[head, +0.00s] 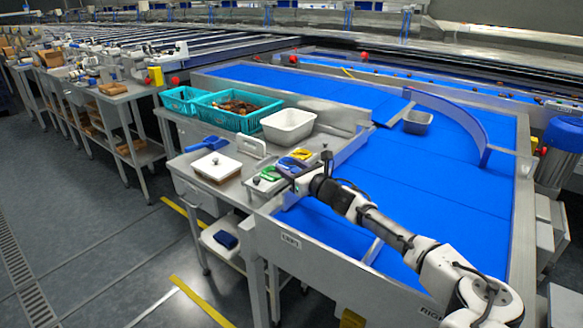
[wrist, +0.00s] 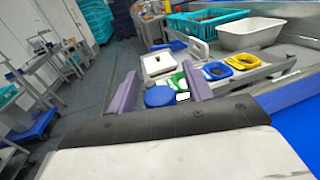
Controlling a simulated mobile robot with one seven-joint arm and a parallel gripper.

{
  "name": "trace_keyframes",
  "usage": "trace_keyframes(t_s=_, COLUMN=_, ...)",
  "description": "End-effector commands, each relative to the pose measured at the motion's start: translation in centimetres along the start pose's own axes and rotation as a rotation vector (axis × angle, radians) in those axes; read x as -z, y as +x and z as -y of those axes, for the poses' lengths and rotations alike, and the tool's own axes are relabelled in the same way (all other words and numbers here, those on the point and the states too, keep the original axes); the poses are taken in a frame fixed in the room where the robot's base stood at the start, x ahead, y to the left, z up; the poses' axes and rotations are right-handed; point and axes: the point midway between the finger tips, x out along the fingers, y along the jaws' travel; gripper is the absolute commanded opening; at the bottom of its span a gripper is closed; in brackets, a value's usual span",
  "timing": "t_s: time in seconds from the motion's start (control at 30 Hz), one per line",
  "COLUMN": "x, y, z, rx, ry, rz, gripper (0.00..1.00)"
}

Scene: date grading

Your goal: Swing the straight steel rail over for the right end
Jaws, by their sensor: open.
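A short straight steel rail (head: 373,250) stands on the blue belt (head: 430,180) in the head view, near the front edge between the ends labelled LEFT and RIGHT. My arm passes over it and hides part of its length. My gripper (wrist: 160,90) is open in the wrist view, with two purple-grey fingers apart and nothing held between them. In the head view it is by the belt's left side, near the small coloured trays, well away from the rail. The rail does not show in the wrist view.
The side table holds a white tub (head: 288,126), teal crates (head: 226,117), a lidded white box (head: 216,166) and coloured trays (head: 297,156).

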Motion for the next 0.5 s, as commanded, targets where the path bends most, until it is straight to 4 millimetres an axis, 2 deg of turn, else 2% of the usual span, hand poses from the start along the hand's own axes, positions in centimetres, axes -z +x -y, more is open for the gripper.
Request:
trace_keyframes(t_s=0.13, x=0.02, y=-0.01, z=-0.02, rx=0.0, ry=0.0, rz=0.0, gripper=0.49)
trace_keyframes(t_s=0.5, x=-0.01, y=-0.03, z=0.0, rx=0.0, ry=0.0, rz=0.0, gripper=0.0)
